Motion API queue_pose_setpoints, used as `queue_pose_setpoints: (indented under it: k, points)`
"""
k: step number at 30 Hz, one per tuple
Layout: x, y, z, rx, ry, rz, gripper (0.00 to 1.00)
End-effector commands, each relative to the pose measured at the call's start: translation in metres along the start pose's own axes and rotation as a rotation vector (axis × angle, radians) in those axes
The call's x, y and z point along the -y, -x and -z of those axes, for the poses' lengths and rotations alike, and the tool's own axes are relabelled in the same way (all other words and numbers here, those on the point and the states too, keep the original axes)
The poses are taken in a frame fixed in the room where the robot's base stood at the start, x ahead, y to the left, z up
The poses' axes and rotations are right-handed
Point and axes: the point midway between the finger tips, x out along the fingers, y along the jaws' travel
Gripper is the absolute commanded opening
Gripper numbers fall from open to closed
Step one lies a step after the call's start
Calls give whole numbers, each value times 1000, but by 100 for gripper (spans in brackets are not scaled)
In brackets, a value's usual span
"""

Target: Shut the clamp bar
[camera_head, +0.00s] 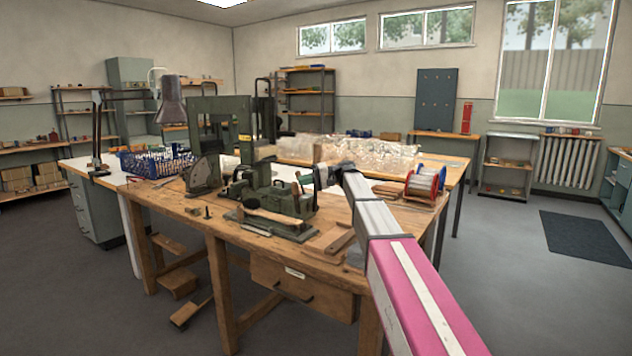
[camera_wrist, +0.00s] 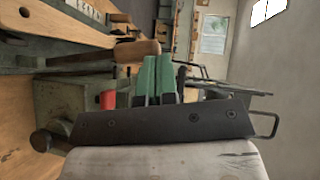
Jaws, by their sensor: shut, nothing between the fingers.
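The green tufting machine (camera_head: 268,190) stands on the wooden bench. A pale wooden handle (camera_head: 275,216) lies along its front, low over the base plate. In the wrist view a brown wooden handle (camera_wrist: 118,52) runs sideways just behind my fingers; I cannot tell whether they touch. Which metal part is the clamp bar, and how far it is swung, is not clear. My gripper (camera_head: 305,181) is at the right side of the machine. Its green fingers (camera_wrist: 157,78) are shut together and empty in the wrist view.
A tall green press frame (camera_head: 245,128) and a blue crate (camera_head: 157,162) stand behind to the left. A red-ended wire spool (camera_head: 425,183) sits right of my arm. Wooden strips (camera_head: 330,241) lie at the bench's front. A red part (camera_wrist: 107,99) shows near my fingers.

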Motion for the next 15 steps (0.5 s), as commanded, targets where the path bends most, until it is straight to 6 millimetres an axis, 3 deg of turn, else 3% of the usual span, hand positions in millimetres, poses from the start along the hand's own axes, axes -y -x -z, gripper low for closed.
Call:
queue_pose_setpoints:
  k: [3,15]
  points:
    - [6,-20,-14,1,80,-80,0]
    - [4,-60,-52,0,349,-349,0]
